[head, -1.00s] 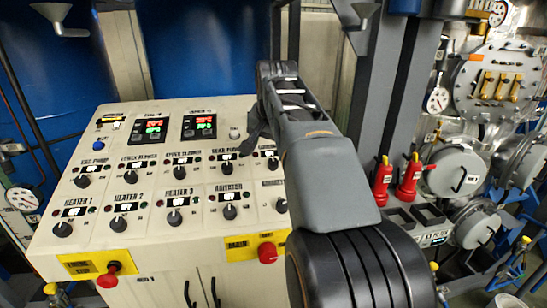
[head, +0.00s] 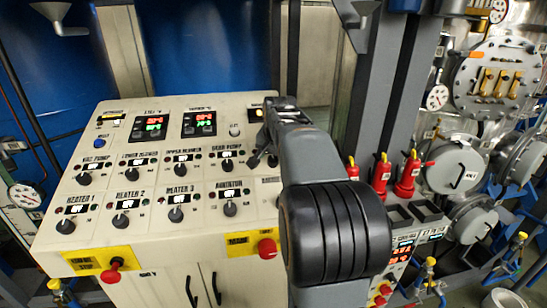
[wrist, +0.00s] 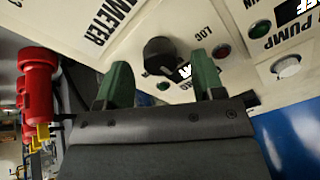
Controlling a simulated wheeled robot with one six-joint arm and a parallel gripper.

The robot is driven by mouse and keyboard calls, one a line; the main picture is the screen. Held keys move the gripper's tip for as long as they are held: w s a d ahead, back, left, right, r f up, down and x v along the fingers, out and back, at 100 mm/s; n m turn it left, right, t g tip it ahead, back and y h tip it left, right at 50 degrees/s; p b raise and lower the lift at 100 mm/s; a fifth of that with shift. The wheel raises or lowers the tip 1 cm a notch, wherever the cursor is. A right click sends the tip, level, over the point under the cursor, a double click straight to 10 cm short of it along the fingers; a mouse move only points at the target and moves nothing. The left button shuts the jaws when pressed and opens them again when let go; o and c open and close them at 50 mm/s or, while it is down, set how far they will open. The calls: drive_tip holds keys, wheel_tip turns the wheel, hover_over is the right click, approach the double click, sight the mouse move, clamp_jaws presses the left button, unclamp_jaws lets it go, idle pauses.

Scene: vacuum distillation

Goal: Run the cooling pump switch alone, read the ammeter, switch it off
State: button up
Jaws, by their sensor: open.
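The beige control panel (head: 130,245) fills the left of the head view, with labelled knobs in two rows. My gripper (wrist: 162,80) is open and empty over the right end of the upper row. In the wrist view, seen upside down, a black knob (wrist: 160,56) lies just beyond and between its two green fingertips; contact cannot be told. This knob sits beside the gear pump position, whose label ends in "PUMP" (wrist: 294,42). The ammeter label (wrist: 108,22) shows at the upper left of the wrist view. The knob's small display (wrist: 185,72) is partly hidden by a finger.
The gear pump knob (head: 226,165) and heater knobs stand close by, with small displays apparently reading OFF. Red stop buttons (head: 267,249) sit on the front face. My arm hides the panel's right end.

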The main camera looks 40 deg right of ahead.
drive_tip(key=shift+w+d+f, duration=0.1)
drive_tip(key=shift+w+f, duration=0.15)
drive_tip(key=shift+f, duration=0.35)
drive_tip(key=c, duration=0.9)
drive_tip(key=shift+m, duration=0.3)
drive_tip(key=m, duration=0.5)
drive_tip(key=shift+m, duration=0.3)
drive_tip(key=m, duration=0.5)
drive_tip(key=shift+r+m+g+b, duration=0.1)
drive_tip(key=shift+m+g+b, duration=0.2)
drive_tip(key=shift+g, duration=0.1)
